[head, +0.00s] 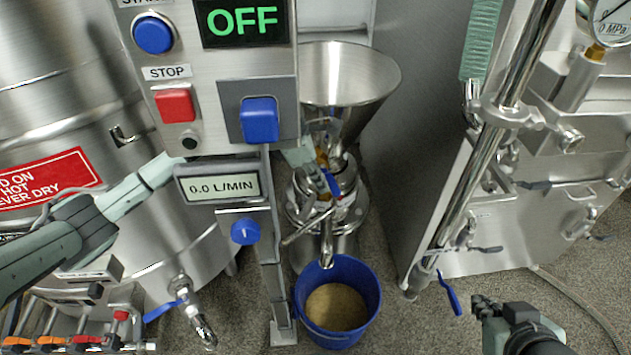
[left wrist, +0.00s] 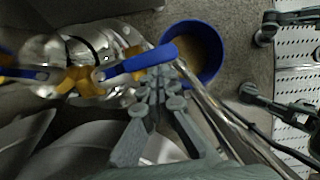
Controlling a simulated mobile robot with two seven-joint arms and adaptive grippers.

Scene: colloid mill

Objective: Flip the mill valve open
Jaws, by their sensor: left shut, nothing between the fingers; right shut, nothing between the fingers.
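The colloid mill (head: 327,215) stands behind the control post, under a steel hopper. Its blue valve handle (head: 331,183) shows small below the hopper; in the left wrist view the handle (left wrist: 142,62) is larger and lies slanted across the mill's outlet side. My left arm passes behind the control panel, and my left gripper (head: 314,164) shows partly beside the mill. In the left wrist view the gripper's fingers (left wrist: 158,82) are shut and empty, right at the handle; I cannot tell whether they touch it. My right gripper (head: 482,306) is shut and empty, low at the right, far from the mill.
A blue bucket (head: 338,336) with brown contents stands under the mill's spout. The control panel (head: 212,70) reads OFF, and the flow display (head: 217,187) reads 0.0 L/MIN. A steel tank (head: 60,75) stands left, a steel machine (head: 425,120) right. Open floor lies in front.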

